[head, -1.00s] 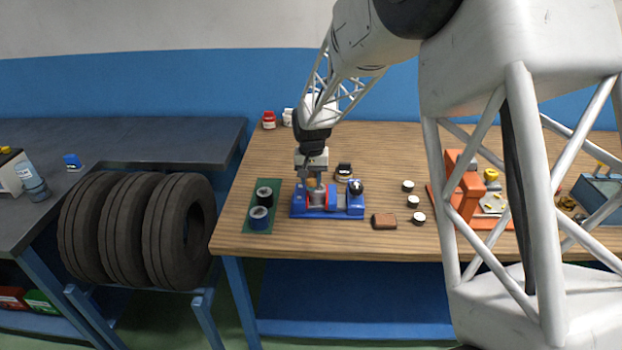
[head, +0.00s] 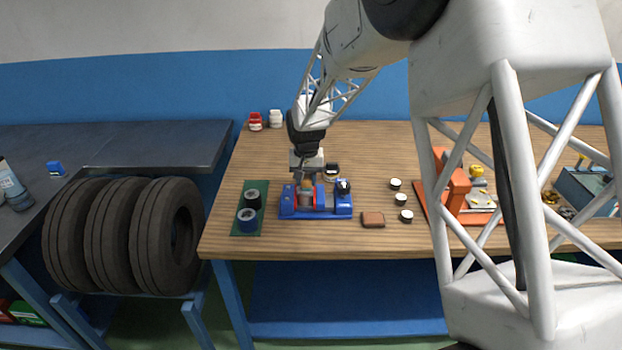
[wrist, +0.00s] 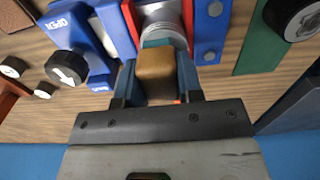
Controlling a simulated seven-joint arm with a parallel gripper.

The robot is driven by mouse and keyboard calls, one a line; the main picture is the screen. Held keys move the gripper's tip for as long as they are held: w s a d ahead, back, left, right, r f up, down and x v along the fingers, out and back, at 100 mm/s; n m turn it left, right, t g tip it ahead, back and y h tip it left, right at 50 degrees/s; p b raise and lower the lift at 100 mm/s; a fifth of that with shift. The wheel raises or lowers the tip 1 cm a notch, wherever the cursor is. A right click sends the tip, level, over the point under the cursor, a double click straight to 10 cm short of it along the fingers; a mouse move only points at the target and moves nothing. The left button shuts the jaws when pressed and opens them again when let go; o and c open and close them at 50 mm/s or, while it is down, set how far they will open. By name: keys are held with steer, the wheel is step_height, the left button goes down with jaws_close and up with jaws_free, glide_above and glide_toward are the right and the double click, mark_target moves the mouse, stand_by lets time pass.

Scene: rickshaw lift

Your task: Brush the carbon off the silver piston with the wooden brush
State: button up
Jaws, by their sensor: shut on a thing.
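The silver piston (wrist: 162,18) is clamped between the red jaws of a blue vice (wrist: 208,30). In the head view the vice (head: 330,213) stands near the front of the wooden bench. My gripper (wrist: 156,82) is shut on the wooden brush (wrist: 154,70), a brown block with a greenish end toward the piston. The brush end overlaps the piston's near edge in the wrist view; I cannot tell whether they touch. In the head view my gripper (head: 306,178) points down over the vice and partly hides brush and piston. Any carbon is too small to make out.
A green mat (head: 263,188) with two dark cylinders lies left of the vice. An orange press (head: 457,188) stands farther right. A black knob (wrist: 65,66) sits on the vice's side.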

steer(key=a, duration=0.3)
steer(key=shift+s+a+f, duration=0.1)
steer(key=shift+s, duration=0.1)
steer(key=shift+a+r, duration=0.15)
steer(key=shift+r, duration=4.15)
steer(key=shift+s+f, duration=0.15)
steer(key=shift+f, duration=0.1)
steer(key=shift+f, duration=0.1)
